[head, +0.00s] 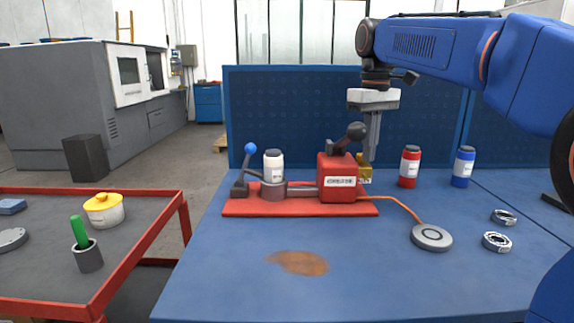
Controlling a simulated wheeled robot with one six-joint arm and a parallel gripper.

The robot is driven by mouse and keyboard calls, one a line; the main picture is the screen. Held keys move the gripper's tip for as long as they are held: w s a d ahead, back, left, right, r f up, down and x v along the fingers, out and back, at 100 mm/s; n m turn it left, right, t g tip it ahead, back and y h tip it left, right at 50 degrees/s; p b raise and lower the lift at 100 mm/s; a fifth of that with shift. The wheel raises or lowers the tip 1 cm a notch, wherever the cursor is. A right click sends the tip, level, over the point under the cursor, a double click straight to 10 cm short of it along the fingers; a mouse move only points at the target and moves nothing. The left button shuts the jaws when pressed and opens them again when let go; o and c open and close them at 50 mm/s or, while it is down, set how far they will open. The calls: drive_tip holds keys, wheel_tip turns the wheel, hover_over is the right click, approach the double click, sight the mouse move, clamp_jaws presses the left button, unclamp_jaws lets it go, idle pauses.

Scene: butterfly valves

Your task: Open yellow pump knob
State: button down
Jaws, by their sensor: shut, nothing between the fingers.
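A small yellow part (365,172), which may be the yellow pump knob, shows just behind the right end of the red pump block (337,178). The block hides some of it, so its exact shape and turn cannot be told. My gripper (367,158) points straight down at the yellow part, with its fingers shut and empty. The fingertips overlap the yellow part's upper edge in the picture; whether they touch it cannot be told.
On the red base plate (300,209) stand a white bottle (273,166), a blue-ball lever (250,149) and a black-ball handle (356,131). Red (410,168) and blue (463,167) bottles stand right.

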drive_tip(key=shift+w+d, duration=0.55)
drive_tip(key=shift+d, duration=0.2)
idle(0.4)
drive_tip(key=shift+s+d, duration=0.1)
drive_tip(key=shift+d, duration=0.05)
wheel_tip(320, 180, up, 6)
drive_tip(key=shift+s+d, duration=0.15)
idle(0.8)
wheel_tip(320, 180, down, 6)
drive_tip(key=a, duration=0.2)
drive_tip(key=shift+s, duration=0.4)
idle(0.4)
